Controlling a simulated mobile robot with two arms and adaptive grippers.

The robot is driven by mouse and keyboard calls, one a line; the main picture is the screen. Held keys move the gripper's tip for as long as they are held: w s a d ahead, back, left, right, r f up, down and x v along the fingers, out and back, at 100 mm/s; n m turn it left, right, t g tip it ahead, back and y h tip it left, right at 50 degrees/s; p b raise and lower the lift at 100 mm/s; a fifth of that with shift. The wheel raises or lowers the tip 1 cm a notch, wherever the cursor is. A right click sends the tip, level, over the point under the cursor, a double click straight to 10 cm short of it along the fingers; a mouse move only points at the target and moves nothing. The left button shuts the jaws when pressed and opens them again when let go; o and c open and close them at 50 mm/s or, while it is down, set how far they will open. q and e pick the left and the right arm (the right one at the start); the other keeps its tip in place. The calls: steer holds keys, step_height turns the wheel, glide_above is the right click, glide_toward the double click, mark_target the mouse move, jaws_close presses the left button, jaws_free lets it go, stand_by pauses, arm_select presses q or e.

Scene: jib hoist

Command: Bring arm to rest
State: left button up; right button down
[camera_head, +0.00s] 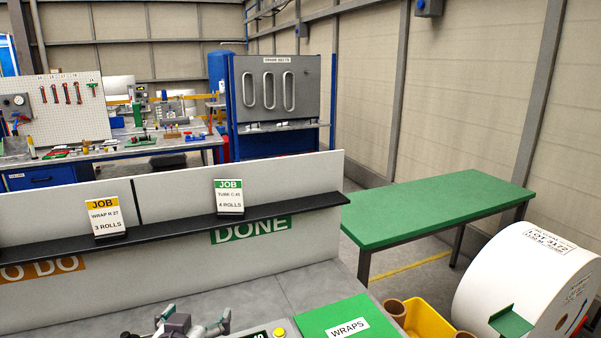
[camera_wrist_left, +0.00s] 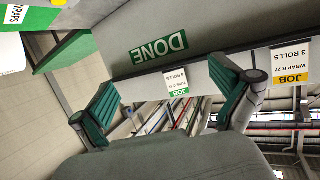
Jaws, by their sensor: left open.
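My left gripper (camera_head: 194,322) shows at the bottom edge of the head view, low over the grey bench in front of the shelf panel. Its two fingers stand apart with nothing between them. In the left wrist view the gripper (camera_wrist_left: 164,78) also shows open, with green finger pads spread wide and empty. The DONE sign (camera_wrist_left: 158,50) and two job cards show beyond the fingers in that view. The rest of my left arm is mostly cut off by the picture. My right gripper is in neither view.
A black ledge (camera_head: 165,223) on the grey panel holds a yellow WRAP card (camera_head: 105,216) and a green TUBE card (camera_head: 229,198). A green WRAPS board (camera_head: 335,318), a yellow bin (camera_head: 428,322) and a large white roll (camera_head: 515,280) lie right. A green table (camera_head: 435,208) stands behind.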

arm_select(q)
steer(key=s+a+f+m+g, duration=0.1)
steer(key=s+f+g, duration=0.5)
steer(key=s+f, duration=0.7)
steer(key=s+f+m+g, duration=0.1)
steer(key=s+f+g, duration=0.4)
steer(key=s+f, duration=0.75)
steer(key=s+f+g+b, duration=0.1)
steer(key=s+f, duration=0.1)
steer(key=f, duration=1)
steer(key=s+f, duration=0.3)
steer(key=f, duration=0.9)
steer(key=s+a+f+g, duration=0.1)
steer(key=s+a+f, duration=0.2)
steer(key=s+f, duration=1.3)
steer(key=shift+a+b, duration=0.15)
steer(key=shift+b, duration=0.3)
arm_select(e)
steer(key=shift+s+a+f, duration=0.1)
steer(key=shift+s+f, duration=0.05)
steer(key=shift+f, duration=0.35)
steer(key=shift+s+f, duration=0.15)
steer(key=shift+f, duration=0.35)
arm_select(q)
steer(key=shift+f, duration=0.1)
